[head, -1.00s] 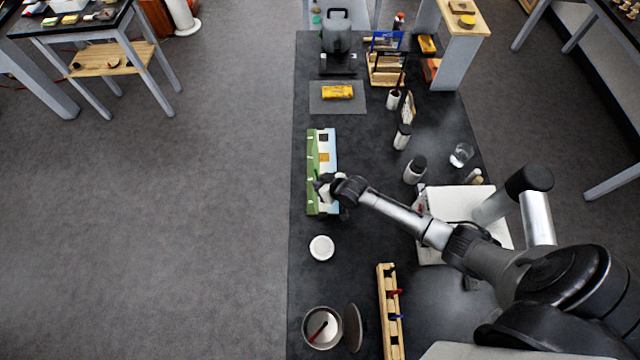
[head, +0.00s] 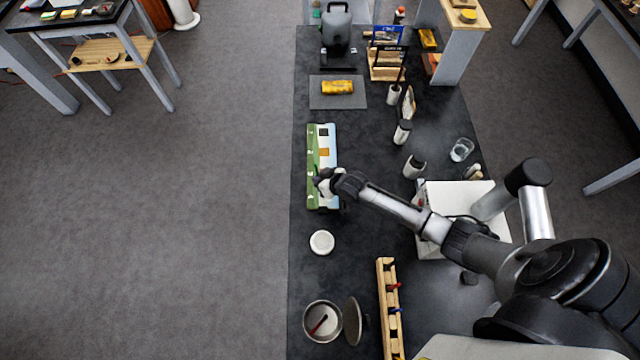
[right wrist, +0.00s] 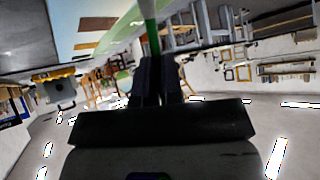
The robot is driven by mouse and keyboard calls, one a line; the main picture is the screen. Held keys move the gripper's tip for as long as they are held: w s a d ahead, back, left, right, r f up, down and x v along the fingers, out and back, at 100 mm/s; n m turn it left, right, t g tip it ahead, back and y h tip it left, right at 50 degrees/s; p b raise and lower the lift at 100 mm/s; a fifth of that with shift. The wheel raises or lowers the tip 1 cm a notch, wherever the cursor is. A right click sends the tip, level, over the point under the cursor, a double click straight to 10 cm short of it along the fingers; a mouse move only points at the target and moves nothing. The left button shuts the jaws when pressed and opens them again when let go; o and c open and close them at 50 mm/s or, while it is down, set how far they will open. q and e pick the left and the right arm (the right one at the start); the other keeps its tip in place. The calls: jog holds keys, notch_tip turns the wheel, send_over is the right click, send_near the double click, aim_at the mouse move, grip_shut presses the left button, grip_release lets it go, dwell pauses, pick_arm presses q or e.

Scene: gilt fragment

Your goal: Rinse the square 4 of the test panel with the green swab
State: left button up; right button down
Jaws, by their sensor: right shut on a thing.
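The test panel (head: 331,143) lies on the black bench in the head view, pale blue with a green strip along its left side. A dark square and an orange square show on its upper part; my gripper hides the lower part. My right gripper (head: 324,183) is over that lower part. In the right wrist view, my right gripper (right wrist: 158,78) is shut on the green swab (right wrist: 151,36), whose green stick points up toward the panel (right wrist: 110,12). I cannot tell whether the swab's tip touches the panel. My left gripper is not in view.
Below the panel are a round white dish (head: 321,242), a metal bowl (head: 309,334) with a red stick in it, and a wooden rack (head: 386,335) with red and blue swabs. Bottles (head: 414,167) and a glass beaker (head: 462,150) stand to the right.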

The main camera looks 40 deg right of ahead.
jog(key=shift+w+d+f, duration=0.1)
jog(key=shift+d, duration=0.1)
jog(key=shift+s+a+p, duration=0.25)
jog(key=shift+p, duration=0.15)
jog(key=shift+s+a+p, duration=0.6)
jog(key=shift+s, duration=0.15)
jog(key=shift+w+d, duration=0.2)
jog(key=shift+w, duration=0.1)
jog(key=shift+w+d+b, duration=0.65)
jog(key=shift+w, duration=0.1)
jog(key=shift+r, duration=0.25)
